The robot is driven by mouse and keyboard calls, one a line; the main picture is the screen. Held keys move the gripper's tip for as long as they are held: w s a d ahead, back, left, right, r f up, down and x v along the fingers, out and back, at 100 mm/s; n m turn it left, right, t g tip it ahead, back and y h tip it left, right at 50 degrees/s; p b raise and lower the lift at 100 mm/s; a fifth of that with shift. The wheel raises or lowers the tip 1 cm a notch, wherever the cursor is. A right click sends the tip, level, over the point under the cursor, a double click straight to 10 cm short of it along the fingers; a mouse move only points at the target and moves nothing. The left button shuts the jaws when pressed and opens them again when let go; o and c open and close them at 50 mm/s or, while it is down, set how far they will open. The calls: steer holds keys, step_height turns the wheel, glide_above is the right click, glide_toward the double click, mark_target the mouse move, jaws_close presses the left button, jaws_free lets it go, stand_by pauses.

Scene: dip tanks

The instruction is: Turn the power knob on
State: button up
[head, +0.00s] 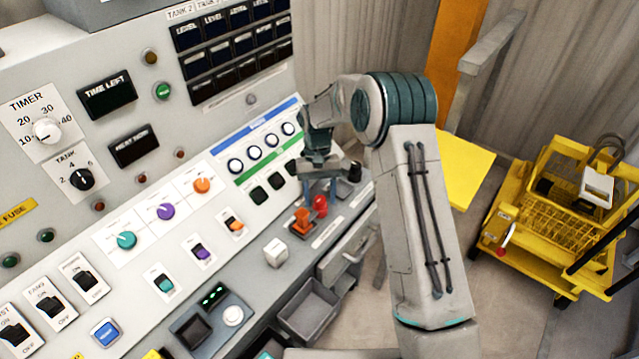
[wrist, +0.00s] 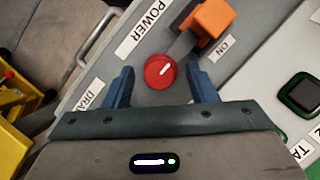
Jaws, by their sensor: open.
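In the head view, my gripper (head: 320,190) points down over the desk panel, with the red knob (head: 320,206) just below the fingers.
An orange switch block (wrist: 213,18) stands close to the knob; it also shows in the head view (head: 301,221). A white block button (head: 276,252) and a black knob (head: 355,171) are on the same ledge. A yellow cart (head: 560,215) stands at the right.

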steer(key=v, duration=1.3)
steer(key=shift+r+b, duration=0.35)
steer(key=shift+b, duration=0.05)
steer(key=s+d+r+t, duration=0.4)
steer(key=s+d+r, duration=0.5)
steer(key=s+r, duration=0.25)
steer(key=s+d+f+t, duration=0.1)
steer(key=s+d+f, duration=0.1)
steer(key=s, duration=0.8)
steer(key=s+d+f+m+t, duration=0.1)
steer(key=s+d+f+t, duration=0.1)
steer(key=s+d, duration=0.3)
steer(key=s, duration=0.4)
steer(key=shift+s+m+t+y, duration=0.3)
steer(key=shift+s, duration=0.1)
